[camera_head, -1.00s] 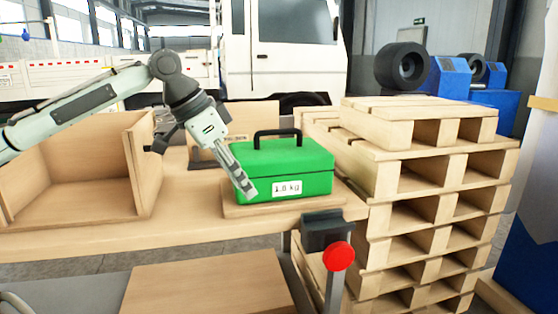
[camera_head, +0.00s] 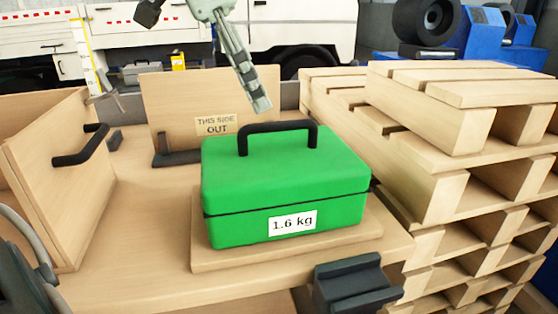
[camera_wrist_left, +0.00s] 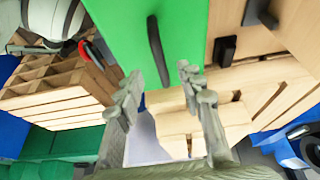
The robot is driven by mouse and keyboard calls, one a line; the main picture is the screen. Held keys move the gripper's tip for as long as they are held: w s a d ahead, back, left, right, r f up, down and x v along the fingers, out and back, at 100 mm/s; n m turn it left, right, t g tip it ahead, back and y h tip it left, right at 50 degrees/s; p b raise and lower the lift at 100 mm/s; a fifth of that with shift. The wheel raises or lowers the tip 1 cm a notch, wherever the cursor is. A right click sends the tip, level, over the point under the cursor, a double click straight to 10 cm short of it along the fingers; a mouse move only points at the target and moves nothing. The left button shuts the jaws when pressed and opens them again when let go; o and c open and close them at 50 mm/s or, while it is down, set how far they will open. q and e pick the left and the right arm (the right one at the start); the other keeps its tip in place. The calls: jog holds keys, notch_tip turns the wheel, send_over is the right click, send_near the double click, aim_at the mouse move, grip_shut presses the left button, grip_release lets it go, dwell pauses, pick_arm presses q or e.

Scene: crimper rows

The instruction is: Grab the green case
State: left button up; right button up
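The green case (camera_head: 285,170) sits upright on a thin wooden board (camera_head: 300,250) on the table. It has a black arched handle (camera_head: 277,132) on top and a "1.6 kg" label on its front. My left gripper (camera_head: 258,104) points down from above, its fingertips just above or behind the handle; contact cannot be told. In the left wrist view, the gripper's two fingers (camera_wrist_left: 158,82) are spread apart. The black handle (camera_wrist_left: 158,50) shows between and beyond them, on the green case (camera_wrist_left: 130,25). My right gripper is not visible.
An open wooden box (camera_head: 50,190) with a black handle stands left. A panel marked "THIS SIDE OUT" (camera_head: 215,95) stands behind the case. Stacked pallets (camera_head: 450,185) rise close on the right. A dark bracket (camera_head: 350,285) is at the table's front edge.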

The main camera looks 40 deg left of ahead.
aim_at(279, 124)
pick_arm(q)
jog(key=shift+w, duration=0.15)
jog(key=shift+w+d+f, duration=0.1)
jog(key=shift+f, duration=0.2)
jog(key=x, duration=0.6)
jog(key=shift+w+d+f, duration=0.25)
jog(key=shift+w+d, duration=0.1)
jog(key=shift+d, duration=0.05)
jog(key=shift+c, duration=0.5)
grip_shut()
jog(key=shift+w+r, duration=0.1)
jog(key=shift+r, duration=0.1)
